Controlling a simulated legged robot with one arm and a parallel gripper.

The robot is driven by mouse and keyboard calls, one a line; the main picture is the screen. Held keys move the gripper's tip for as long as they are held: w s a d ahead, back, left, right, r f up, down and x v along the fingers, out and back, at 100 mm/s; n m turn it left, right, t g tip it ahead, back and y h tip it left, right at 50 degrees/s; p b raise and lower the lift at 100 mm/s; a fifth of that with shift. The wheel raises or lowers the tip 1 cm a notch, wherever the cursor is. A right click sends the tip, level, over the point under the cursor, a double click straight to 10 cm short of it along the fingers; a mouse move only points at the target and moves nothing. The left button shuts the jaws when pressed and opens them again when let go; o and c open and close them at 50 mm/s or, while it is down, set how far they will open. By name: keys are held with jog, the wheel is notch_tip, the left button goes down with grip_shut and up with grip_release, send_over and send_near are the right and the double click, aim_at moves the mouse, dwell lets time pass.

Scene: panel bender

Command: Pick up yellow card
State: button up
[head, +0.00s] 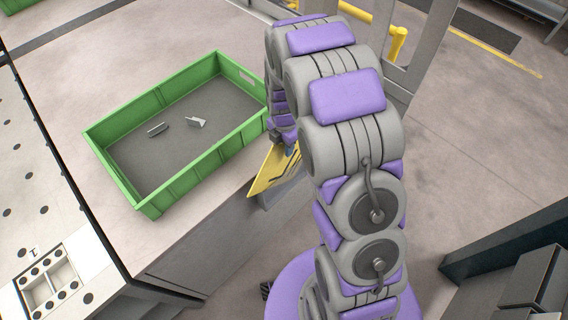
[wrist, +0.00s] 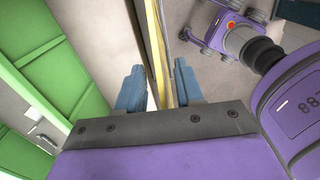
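The yellow card (head: 270,172) has dark marks on its face and hangs tilted beside the edge of the bench in the head view. In the wrist view the card (wrist: 161,60) shows nearly edge-on as a narrow yellow strip. My gripper (head: 288,148) is at the card's upper edge. In the wrist view its two blue fingers (wrist: 158,85) stand close on either side of the card, with little gap left, and it looks shut on it. My arm hides part of the gripper in the head view. The card's lower part lies before a grey surface.
A green crate (head: 175,187) with two small metal parts stands on the bench to the left. A white fixture block (head: 48,287) sits at the lower left. A yellow rail (head: 398,42) and posts stand behind my arm. Open floor (head: 470,130) lies to the right.

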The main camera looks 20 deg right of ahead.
jog(key=shift+f, duration=0.4)
grip_shut()
